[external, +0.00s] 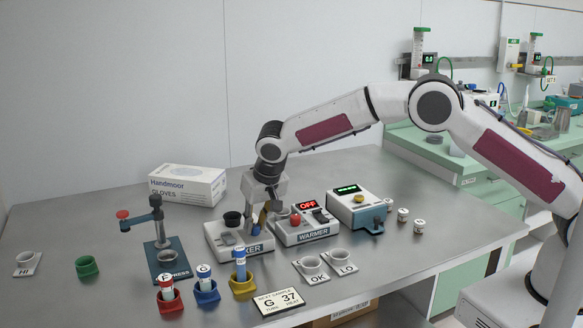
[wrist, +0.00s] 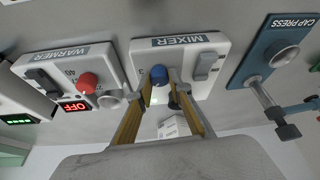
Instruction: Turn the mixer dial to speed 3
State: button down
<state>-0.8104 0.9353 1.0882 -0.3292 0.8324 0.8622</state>
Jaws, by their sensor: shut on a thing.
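In the external view my gripper (external: 258,225) points down over the right side of the mixer and hides the dial there.
The warmer (external: 312,233), with a red knob and a lit OFF display, stands close to the right of the mixer. The cap press (external: 165,250) is to the left. Red, blue and yellow tube holders (external: 207,293) and a sample card (external: 281,301) lie in front. A glove box (external: 187,186) is behind.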

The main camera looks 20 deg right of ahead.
jog(key=shift+m+h, duration=0.3)
jog(key=shift+m, duration=0.5)
jog(key=c, duration=1.8)
grip_release()
jog(key=shift+c, duration=0.2)
jog(key=shift+r, duration=0.15)
jog(key=shift+v, duration=0.95)
jog(key=s+r, duration=0.2)
jog(key=shift+s+r, duration=0.25)
jog(key=shift+r, duration=0.1)
jog(key=s, duration=1)
jog(key=shift+s, duration=0.4)
